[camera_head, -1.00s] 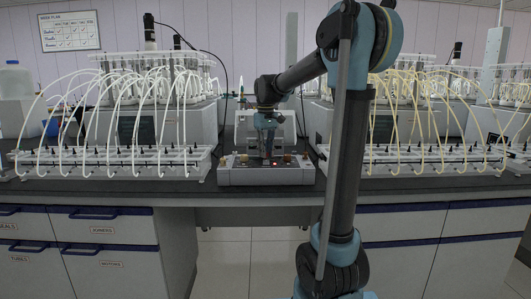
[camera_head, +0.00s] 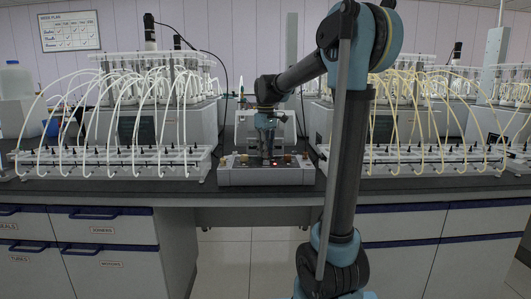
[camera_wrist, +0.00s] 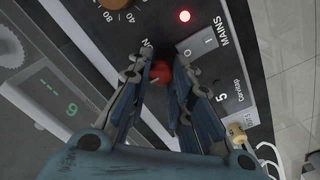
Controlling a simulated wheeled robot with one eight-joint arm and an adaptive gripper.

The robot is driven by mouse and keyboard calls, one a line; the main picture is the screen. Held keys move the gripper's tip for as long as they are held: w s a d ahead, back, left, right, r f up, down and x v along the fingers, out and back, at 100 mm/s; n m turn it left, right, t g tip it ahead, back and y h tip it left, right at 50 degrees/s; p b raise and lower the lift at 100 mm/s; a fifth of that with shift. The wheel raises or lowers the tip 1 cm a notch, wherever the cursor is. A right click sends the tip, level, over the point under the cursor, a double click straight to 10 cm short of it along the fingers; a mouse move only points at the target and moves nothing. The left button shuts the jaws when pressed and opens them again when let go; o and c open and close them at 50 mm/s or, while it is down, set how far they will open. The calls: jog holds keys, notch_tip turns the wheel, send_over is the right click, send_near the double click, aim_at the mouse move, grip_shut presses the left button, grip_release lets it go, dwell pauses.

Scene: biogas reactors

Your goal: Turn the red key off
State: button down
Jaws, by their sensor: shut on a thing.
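The red key (camera_wrist: 160,72) is a small round red knob on the dark panel of the control box (camera_head: 240,177). In the wrist view it sits between the fingers of my gripper (camera_wrist: 163,76), which is shut on it. The fingers partly cover the key and the panel marks around it. In the head view my gripper (camera_head: 267,153) points down at the box's top, and the key cannot be made out there.
A lit red lamp (camera_wrist: 184,16) and the "MAINS" label are near the key. Racks with white tubes (camera_head: 110,160) and yellow tubes (camera_head: 420,158) flank the box closely.

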jog(key=c, duration=1.4)
grip_release()
jog(key=shift+w, duration=0.1)
notch_tip(320, 180, up, 12)
jog(key=shift+f, duration=0.1)
jog(key=s+d+f+m+t, duration=0.1)
jog(key=s+d+f+m, duration=0.1)
jog(key=s+d+f, duration=0.5)
jog(key=s+d+f+m, duration=0.2)
jog(key=s+f, duration=0.4)
jog(key=s, duration=0.4)
jog(key=s+d+f+m, duration=0.1)
jog(key=s+f, duration=0.4)
jog(key=f, duration=0.1)
jog(key=s+d+f+m, duration=0.1)
jog(key=s+f+m, duration=0.1)
jog(key=s+f, duration=0.3)
jog(key=s+d+f+m+t, duration=0.1)
jog(key=s+f, duration=0.4)
jog(key=f, duration=0.3)
jog(key=shift+d+f+m, duration=0.15)
jog(key=shift+d+m, duration=0.15)
jog(key=shift+d, duration=0.05)
